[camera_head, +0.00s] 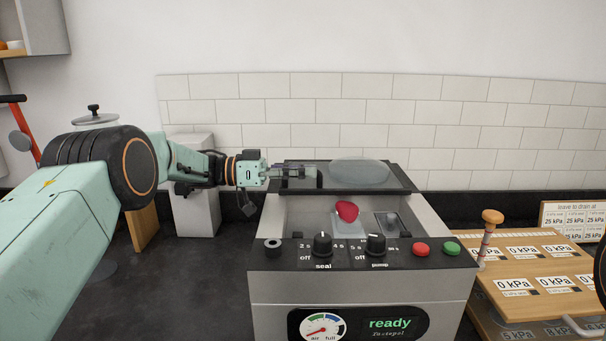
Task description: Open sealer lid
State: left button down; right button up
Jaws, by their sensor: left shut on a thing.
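The sealer (360,285) is a grey box with a dark control panel, standing on the dark counter. Its dark-framed lid (405,180) with a clear domed window is raised at the back, and the chamber (300,212) shows open below it. A red item (347,211) lies in the chamber on what looks like a clear bag. My left gripper (312,172) reaches in from the left and is shut at the left part of the lid; the exact contact is hard to make out. My right gripper is not in view.
The panel has a seal knob (322,244), a pump knob (376,244), a red button (420,249) and a green button (452,248); its display reads "ready". A wooden board (535,262) with kPa labels stands right. A white block (195,220) stands behind my left arm.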

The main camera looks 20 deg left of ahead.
pick_arm(q)
jog(key=shift+f, duration=0.2)
jog(key=c, duration=1.4)
grip_release()
jog(key=shift+a+r, duration=0.1)
jog(key=shift+o, duration=0.2)
jog(key=v, duration=1.2)
